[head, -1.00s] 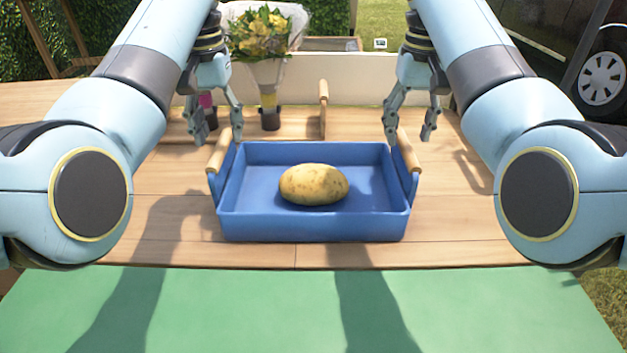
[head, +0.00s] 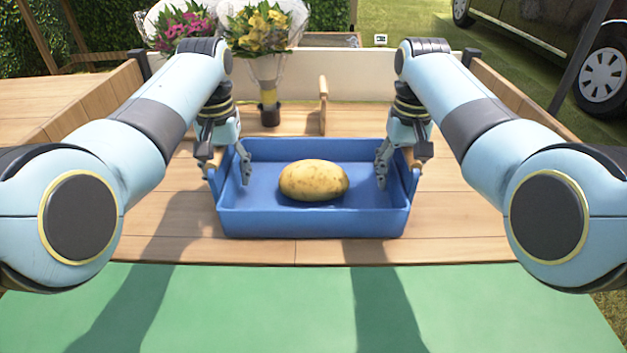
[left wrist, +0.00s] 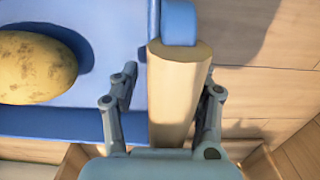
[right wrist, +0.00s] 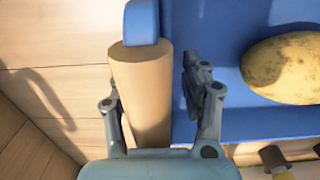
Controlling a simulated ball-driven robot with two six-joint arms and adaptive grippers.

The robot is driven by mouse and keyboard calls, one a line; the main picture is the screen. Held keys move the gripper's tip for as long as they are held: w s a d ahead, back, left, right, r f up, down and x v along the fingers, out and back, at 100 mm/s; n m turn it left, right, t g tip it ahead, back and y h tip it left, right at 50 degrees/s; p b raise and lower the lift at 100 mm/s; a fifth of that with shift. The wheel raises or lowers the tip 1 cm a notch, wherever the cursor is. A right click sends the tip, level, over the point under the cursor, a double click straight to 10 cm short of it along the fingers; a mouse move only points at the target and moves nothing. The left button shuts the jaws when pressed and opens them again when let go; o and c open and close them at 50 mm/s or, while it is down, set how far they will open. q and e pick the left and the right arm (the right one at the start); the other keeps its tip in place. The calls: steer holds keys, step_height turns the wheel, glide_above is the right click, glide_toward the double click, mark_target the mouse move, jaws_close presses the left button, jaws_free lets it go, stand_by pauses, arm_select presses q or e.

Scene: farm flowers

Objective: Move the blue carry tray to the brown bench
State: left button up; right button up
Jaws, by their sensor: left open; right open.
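The blue carry tray (head: 312,222) sits level on the wooden surface in the head view, with a potato (head: 314,180) lying in it. My left gripper (head: 225,168) is open at the tray's left wooden handle. In the left wrist view its fingers (left wrist: 162,105) stand on both sides of that handle (left wrist: 178,85), with gaps visible. My right gripper (head: 398,168) is open at the right wooden handle. In the right wrist view its fingers (right wrist: 158,105) stand on both sides of that handle (right wrist: 142,90). I cannot tell which surface is the brown bench.
Flower bouquets (head: 262,40) stand behind the tray, one (head: 180,25) partly hidden by my left arm. A wooden divider (head: 323,105) stands behind the tray. A green surface (head: 300,310) lies in front. Low side boards edge the wooden surface (head: 460,215).

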arm_select(q)
jaws_close()
arm_select(e)
jaws_close()
